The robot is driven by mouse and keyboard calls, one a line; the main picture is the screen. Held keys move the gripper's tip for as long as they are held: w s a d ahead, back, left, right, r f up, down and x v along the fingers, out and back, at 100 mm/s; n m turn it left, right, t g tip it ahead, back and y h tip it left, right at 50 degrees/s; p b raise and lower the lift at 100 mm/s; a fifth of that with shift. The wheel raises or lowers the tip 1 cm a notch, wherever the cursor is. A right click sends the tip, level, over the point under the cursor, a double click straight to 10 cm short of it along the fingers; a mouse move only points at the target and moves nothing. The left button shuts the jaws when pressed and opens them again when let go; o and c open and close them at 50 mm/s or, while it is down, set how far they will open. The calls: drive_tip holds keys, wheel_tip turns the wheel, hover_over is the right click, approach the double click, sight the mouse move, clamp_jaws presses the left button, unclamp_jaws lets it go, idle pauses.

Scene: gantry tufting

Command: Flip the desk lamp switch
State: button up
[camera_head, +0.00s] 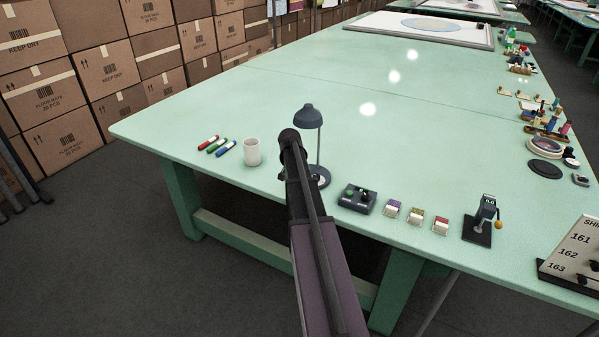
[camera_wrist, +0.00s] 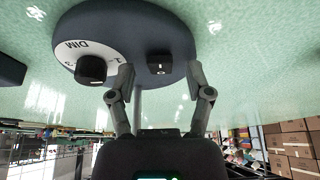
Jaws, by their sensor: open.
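The desk lamp (camera_head: 309,118) stands upright near the front edge of the green table, with a dark shade, thin pole and round base. My arm covers part of the base in the head view. In the wrist view, which looks upside down, the dark lamp base (camera_wrist: 122,22) carries a small black rocker switch (camera_wrist: 158,64) and a black knob (camera_wrist: 91,69) beside a white DIM scale. My gripper (camera_wrist: 161,78) is open and empty. Its fingertips lie on either side of the switch in that picture; I cannot tell whether they touch the base. The head view does not show the fingers clearly.
On the green table (camera_head: 330,75), a white cup (camera_head: 252,152) and several markers (camera_head: 217,146) lie left of the lamp. A dark control box (camera_head: 357,198), small colored blocks and a clamp-like device (camera_head: 484,218) stand to its right. The table's middle is clear.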

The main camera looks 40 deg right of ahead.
clamp_jaws()
drive_tip(key=shift+s+f, duration=0.1)
drive_tip(key=shift+s+a+f+t+h+b, duration=0.1)
drive_tip(key=shift+a+t+h+b, duration=0.1)
drive_tip(key=shift+h+b, duration=0.4)
drive_tip(key=shift+s+a+f+t+h+b, duration=0.1)
drive_tip(key=shift+t+h+b, duration=0.1)
drive_tip(key=shift+h+b, duration=0.35)
drive_tip(key=shift+f+t+h+b, duration=0.1)
drive_tip(key=shift+t+h+b, duration=0.2)
drive_tip(key=shift+h+b, duration=0.75)
drive_tip(key=shift+b, duration=0.1)
drive_tip(key=shift+w+r, duration=0.1)
drive_tip(key=shift+r, duration=0.1)
unclamp_jaws()
drive_tip(key=shift+w+r+y+p, duration=0.15)
drive_tip(key=shift+y+p, duration=0.15)
drive_tip(key=shift+p, duration=0.25)
